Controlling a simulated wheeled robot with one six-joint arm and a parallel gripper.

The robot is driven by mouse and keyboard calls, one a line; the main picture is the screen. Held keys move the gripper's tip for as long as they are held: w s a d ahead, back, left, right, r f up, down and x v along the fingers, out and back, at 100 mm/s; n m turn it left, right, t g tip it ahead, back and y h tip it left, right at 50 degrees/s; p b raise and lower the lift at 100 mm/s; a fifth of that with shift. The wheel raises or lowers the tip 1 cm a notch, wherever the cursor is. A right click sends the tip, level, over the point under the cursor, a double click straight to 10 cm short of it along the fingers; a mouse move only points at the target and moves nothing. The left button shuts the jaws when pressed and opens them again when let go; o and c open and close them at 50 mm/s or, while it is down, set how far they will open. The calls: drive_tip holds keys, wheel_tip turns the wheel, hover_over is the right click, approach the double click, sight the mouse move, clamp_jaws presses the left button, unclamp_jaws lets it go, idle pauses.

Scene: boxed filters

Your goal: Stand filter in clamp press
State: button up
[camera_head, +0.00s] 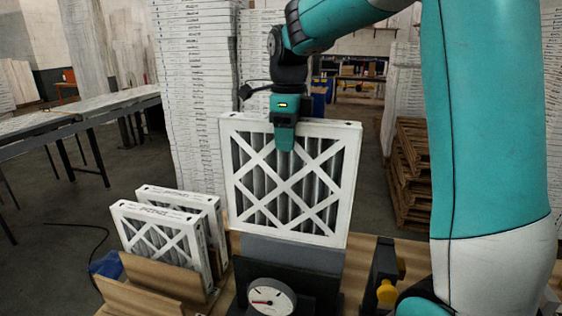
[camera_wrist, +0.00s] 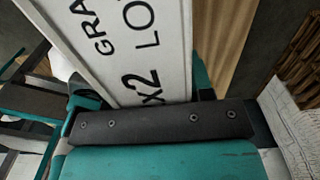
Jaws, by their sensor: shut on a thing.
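A white-framed pleated filter (camera_head: 290,180) with a criss-cross lattice face is upright in the head view. My gripper (camera_head: 284,138) is shut on the middle of its top edge, with one finger over the front face. In the wrist view the printed edge of the filter (camera_wrist: 140,50) lies between the fingers (camera_wrist: 140,95). The clamp press (camera_head: 292,254), a dark block with a round dial gauge (camera_head: 271,297), is directly below the filter. The filter's bottom edge is at the top of the grey block; I cannot tell whether they touch or how deep it sits.
Two smaller-looking white filters (camera_head: 160,235) stand in a wooden rack (camera_head: 152,290) at left on the wooden bench. A black clamp piece with a yellow knob (camera_head: 386,292) is right of the press. Tall filter stacks (camera_head: 195,90) and wooden pallets (camera_head: 410,170) stand behind.

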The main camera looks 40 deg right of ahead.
drive_tip(key=f, duration=0.2)
drive_tip(key=b, duration=0.2)
hover_over(288, 237)
drive_tip(key=w+d, duration=0.1)
drive_tip(key=w, duration=0.1)
drive_tip(key=shift+s+d+f, duration=0.1)
drive_tip(key=shift+s+f, duration=0.05)
drive_tip(key=shift+f, duration=1.1)
drive_tip(key=shift+s+d+f, duration=0.1)
drive_tip(key=shift+f, duration=1.1)
wheel_tip(288, 237, down, 20)
drive_tip(key=b, duration=1.5)
drive_tip(key=shift+f+b, duration=0.65)
drive_tip(key=shift+f, duration=0.75)
drive_tip(key=o, duration=0.9)
drive_tip(key=shift+r, duration=0.1)
